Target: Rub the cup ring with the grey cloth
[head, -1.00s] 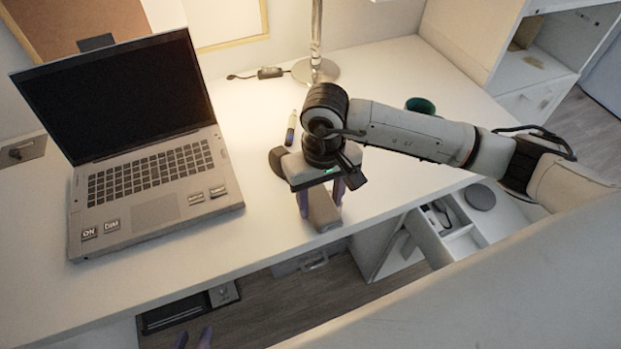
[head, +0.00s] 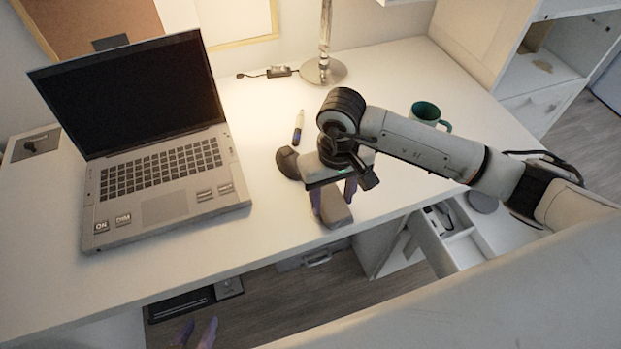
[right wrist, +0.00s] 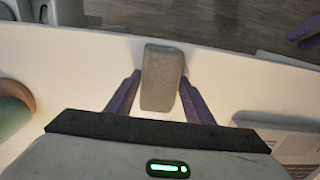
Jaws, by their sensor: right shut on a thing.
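The grey cloth (head: 336,209) is a small grey block-shaped pad near the front edge of the white desk. It also shows in the right wrist view (right wrist: 162,75), between two purple fingers. My right gripper (head: 333,200) is shut on the cloth, low over the desk top. My left gripper (head: 197,333) shows only as two purple fingertips at the bottom of the head view, below the desk's front edge, apart and empty. I cannot make out the cup ring in either view; the right arm and gripper hide part of the desk. A green cup (head: 425,112) stands behind the right forearm.
An open laptop (head: 165,205) takes up the left of the desk. A dark mouse (head: 287,163) is close to the right gripper's left side, with a marker (head: 298,127) behind it. A lamp base (head: 323,72) stands at the back. An open drawer (head: 450,232) is below right.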

